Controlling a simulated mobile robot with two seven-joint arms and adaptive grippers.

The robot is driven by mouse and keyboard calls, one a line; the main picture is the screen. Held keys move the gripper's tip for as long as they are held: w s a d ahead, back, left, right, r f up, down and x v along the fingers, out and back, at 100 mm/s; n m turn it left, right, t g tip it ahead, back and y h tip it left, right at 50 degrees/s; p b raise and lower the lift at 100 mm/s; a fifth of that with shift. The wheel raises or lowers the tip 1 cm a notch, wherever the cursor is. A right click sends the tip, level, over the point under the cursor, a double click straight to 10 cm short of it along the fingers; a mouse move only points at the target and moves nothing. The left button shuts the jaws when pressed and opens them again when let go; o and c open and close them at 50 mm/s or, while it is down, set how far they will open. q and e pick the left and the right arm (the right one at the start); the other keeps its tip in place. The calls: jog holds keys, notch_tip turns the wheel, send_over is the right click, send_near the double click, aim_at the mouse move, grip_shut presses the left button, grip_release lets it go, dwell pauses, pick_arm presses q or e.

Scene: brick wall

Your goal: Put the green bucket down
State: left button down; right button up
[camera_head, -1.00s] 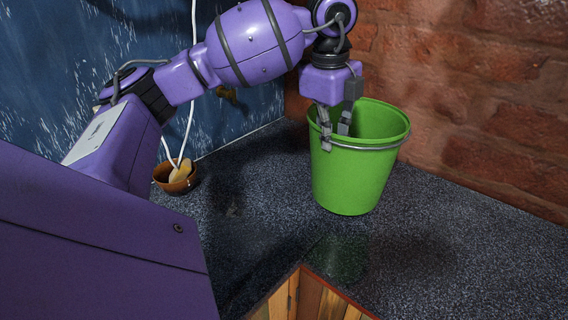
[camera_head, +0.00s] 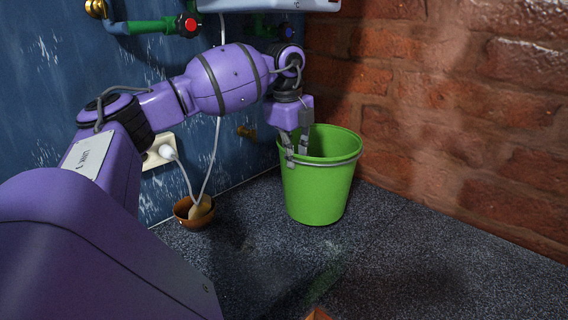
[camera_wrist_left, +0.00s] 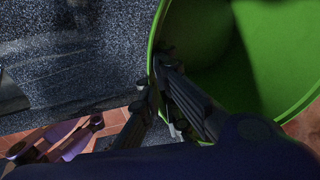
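The green bucket (camera_head: 318,195) is upright in the head view, close to the brick wall. My left gripper (camera_head: 296,155) is shut on its near left rim, with one finger outside and one inside. In the left wrist view the bucket (camera_wrist_left: 270,60) opens on the right, and the fingers of my left gripper (camera_wrist_left: 170,95) straddle its rim. A faint green reflection lies on the dark counter below, apart from the bucket's base, so the bucket seems to hang above the counter. The bucket's inside bottom is hidden in the head view.
The speckled dark counter (camera_head: 420,255) is clear in front and to the right of the bucket. A small brown bowl (camera_head: 194,213) with a white cord stands to the left. The brick wall (camera_head: 440,120) is behind; pipes (camera_head: 155,26) run along the blue wall.

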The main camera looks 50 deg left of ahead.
aim_at(287, 171)
pick_arm(q)
jog(key=shift+a+r, duration=0.1)
jog(key=shift+a, duration=0.8)
jog(key=shift+s+a, duration=0.1)
jog(key=shift+a, duration=0.15)
jog(key=shift+f+p, duration=0.65)
jog(key=shift+f, duration=1.2)
